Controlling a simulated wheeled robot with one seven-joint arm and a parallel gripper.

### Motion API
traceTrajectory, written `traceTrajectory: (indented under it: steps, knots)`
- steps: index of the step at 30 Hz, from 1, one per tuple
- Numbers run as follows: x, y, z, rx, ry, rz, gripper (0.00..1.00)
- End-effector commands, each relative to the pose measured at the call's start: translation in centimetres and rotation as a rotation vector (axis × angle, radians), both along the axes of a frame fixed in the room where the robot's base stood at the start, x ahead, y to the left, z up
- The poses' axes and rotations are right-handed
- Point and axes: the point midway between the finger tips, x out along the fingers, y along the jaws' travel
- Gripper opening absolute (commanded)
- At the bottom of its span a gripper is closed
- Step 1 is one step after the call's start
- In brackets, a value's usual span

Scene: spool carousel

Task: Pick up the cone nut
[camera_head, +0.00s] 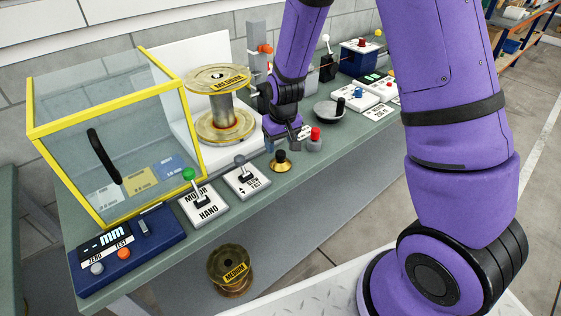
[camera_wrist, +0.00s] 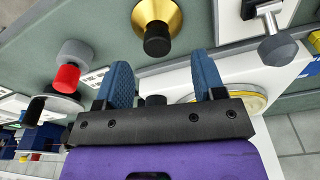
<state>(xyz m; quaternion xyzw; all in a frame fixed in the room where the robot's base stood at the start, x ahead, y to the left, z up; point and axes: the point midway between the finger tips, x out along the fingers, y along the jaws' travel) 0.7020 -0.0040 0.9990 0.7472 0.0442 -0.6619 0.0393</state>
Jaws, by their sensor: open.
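The cone nut appears to be the brass cone with a black knob on top (camera_head: 281,161), standing upright on the green bench top. In the wrist view the brass cone (camera_wrist: 172,14) is at the top, just beyond my fingertips, with its black knob pointing towards me. My gripper (camera_wrist: 160,68) is open, its two blue fingers apart, with nothing seen held between them. In the head view my gripper (camera_head: 287,138) hangs just above and behind the cone, apart from it. Its fingers are small and partly hidden there.
A grey cylinder with a red knob (camera_head: 315,139) stands close right of the cone. A dark dish (camera_head: 329,111) is behind it. A large spool (camera_head: 220,124) stands at the left. Lever boxes (camera_head: 245,177) lie in front left, beside a yellow-framed clear guard (camera_head: 112,54).

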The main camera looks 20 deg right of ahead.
Motion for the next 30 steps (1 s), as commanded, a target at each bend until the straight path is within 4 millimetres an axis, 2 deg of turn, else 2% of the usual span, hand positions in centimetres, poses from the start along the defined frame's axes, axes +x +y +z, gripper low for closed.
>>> traceTrajectory:
  steps: [5,13,23,24,26,30]
  knots:
    - [0.1,-0.1,-1.4,0.000,0.003,-0.002,0.63]
    - [0.5,-0.2,-4.6,0.000,0.002,0.000,0.63]
    - [0.6,-0.2,-5.2,0.000,0.000,0.000,0.63]
    - [0.6,-0.2,-5.2,0.000,0.000,0.000,0.61]
    - [0.6,-0.2,-5.2,0.000,0.000,0.000,0.47]
    - [0.6,-0.2,-5.2,0.000,0.000,0.000,0.15]
